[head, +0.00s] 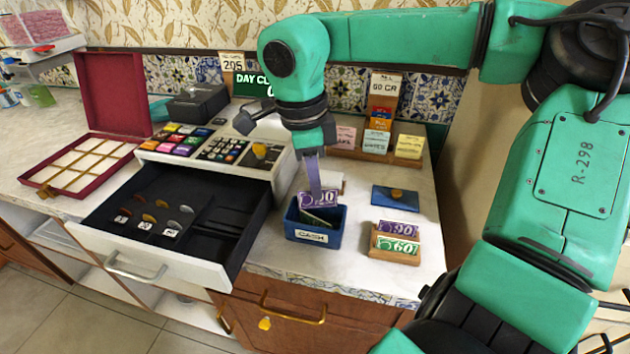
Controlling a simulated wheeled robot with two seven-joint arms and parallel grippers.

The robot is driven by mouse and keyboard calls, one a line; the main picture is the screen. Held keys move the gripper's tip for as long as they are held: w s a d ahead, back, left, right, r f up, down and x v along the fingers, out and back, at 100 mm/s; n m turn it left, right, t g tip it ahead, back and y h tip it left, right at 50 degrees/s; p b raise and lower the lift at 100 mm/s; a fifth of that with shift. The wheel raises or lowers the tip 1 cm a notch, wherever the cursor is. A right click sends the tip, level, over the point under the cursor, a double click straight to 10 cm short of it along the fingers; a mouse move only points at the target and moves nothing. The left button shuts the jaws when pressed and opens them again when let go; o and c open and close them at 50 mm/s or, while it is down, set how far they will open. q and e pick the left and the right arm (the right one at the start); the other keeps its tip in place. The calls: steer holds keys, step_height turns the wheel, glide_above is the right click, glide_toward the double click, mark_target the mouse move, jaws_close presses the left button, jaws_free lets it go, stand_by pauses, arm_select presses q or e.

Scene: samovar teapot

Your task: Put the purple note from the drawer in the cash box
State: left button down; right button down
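The open drawer (100,236) pulls out below the cash register and holds several coins; no note shows in it. The blue cash box (312,236), labelled CASH, stands on the counter right of the drawer. A purple note (305,200) stands upright at its opening, its lower part inside or behind the box's contents. A green note (318,218) shows in the box. My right gripper (316,194) points down over the box, its narrow fingers at the purple note and apparently shut on it. My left gripper is out of view.
Another purple note (399,228) and a green note (396,246) sit in a wooden holder right of the box. A blue pad (396,198) lies behind them. The open red case (88,160) stands left of the drawer. Card stands line the back.

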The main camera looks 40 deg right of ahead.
steer(key=shift+a, duration=0.1)
stand_by(0.5)
steer(key=c, duration=0.6)
jaws_free()
step_height(320, 180, up, 7)
steer(key=p, duration=0.6)
steer(key=shift+r+p, duration=0.15)
steer(key=shift+p, duration=0.2)
stand_by(0.4)
